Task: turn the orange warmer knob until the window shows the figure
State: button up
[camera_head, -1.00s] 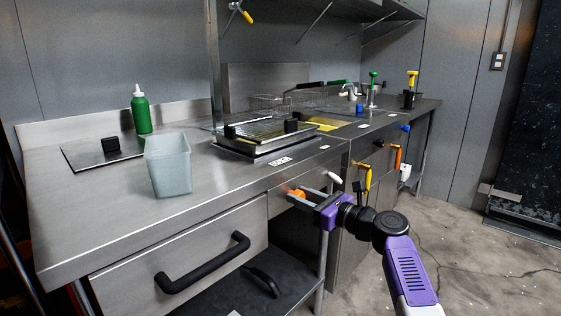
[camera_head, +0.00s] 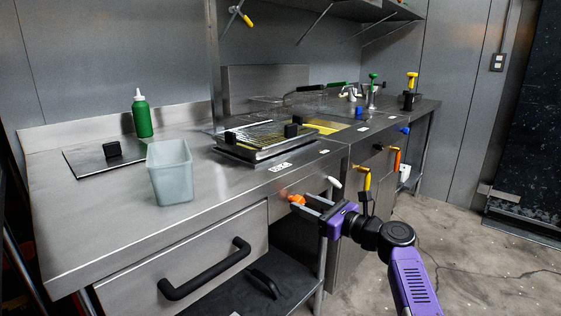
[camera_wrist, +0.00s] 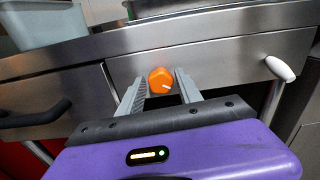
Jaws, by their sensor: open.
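The orange warmer knob (camera_head: 296,199) sits on the front panel under the counter edge. In the wrist view the knob (camera_wrist: 159,78) is centred between the fingertips, with a pale mark at its lower right. My gripper (camera_head: 301,204) is open, with one finger on each side of the knob in the wrist view (camera_wrist: 159,84). I cannot tell whether either finger touches it. A small white window (camera_head: 280,167) with dark characters is on the counter front above the knob. Its characters are too small to read surely.
A white lever handle (camera_head: 334,182) is right of the knob. A drawer with a black handle (camera_head: 205,268) is at the left. Yellow (camera_head: 367,180) and orange (camera_head: 396,159) handles lie further right.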

jog(key=shift+p+v, duration=2.05)
jog(key=shift+p, duration=0.1)
jog(key=o, duration=0.3)
jog(key=p+v, duration=0.5)
jog(key=v, duration=0.1)
